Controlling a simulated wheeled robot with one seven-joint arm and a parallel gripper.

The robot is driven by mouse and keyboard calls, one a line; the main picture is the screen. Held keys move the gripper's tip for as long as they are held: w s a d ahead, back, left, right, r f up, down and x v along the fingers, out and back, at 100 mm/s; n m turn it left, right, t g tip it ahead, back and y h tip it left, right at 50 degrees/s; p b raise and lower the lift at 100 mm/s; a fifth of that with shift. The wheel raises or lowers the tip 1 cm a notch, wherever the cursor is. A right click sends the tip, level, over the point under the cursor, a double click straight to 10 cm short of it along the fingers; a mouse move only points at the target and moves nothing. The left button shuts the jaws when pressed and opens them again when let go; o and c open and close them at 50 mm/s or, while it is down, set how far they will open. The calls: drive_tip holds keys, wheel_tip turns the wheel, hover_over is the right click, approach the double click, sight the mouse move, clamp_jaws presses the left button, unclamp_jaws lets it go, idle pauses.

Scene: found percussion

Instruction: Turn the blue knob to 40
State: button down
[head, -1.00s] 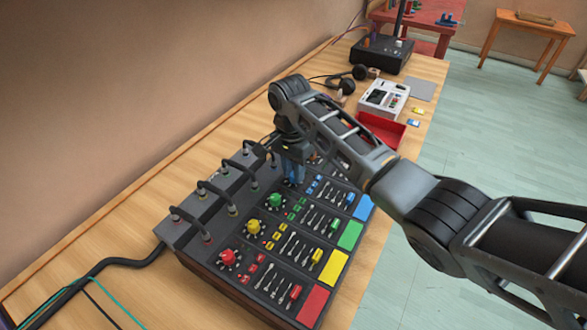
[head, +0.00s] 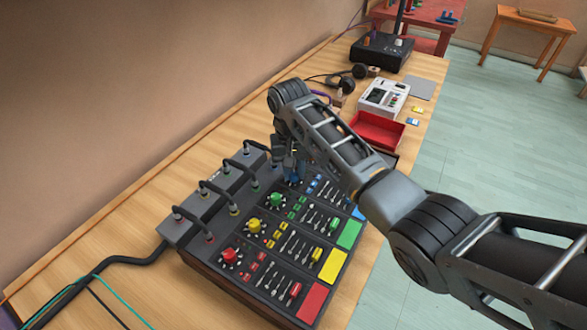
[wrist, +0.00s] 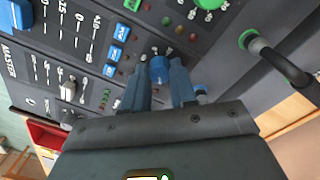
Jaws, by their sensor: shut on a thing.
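The blue knob (wrist: 159,69) shows between the two fingertips in the wrist view, on the dark panel of the mixer (head: 248,292). My gripper (wrist: 160,86) is shut on it, with a blue finger on either side. In the head view my gripper (head: 293,170) is at the far end of the row of knobs, and the fingers and arm mostly hide the blue knob there. The scale marks around the knob are partly covered, and I cannot read its setting.
A green knob (head: 277,199), a yellow knob (head: 254,225) and a red knob (head: 229,256) stand in the same row. Plugged cables (head: 205,185) arch beside them. A red tray (head: 378,130) and a white device (head: 384,97) lie beyond the mixer.

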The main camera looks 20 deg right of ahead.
sight(292, 174)
drive_tip(key=shift+n, duration=1.1)
drive_tip(key=c, duration=0.9)
unclamp_jaws()
drive_tip(key=shift+a+r+b, duration=0.15)
drive_tip(key=shift+r+b, duration=0.35)
drive_tip(key=shift+r, duration=3.4)
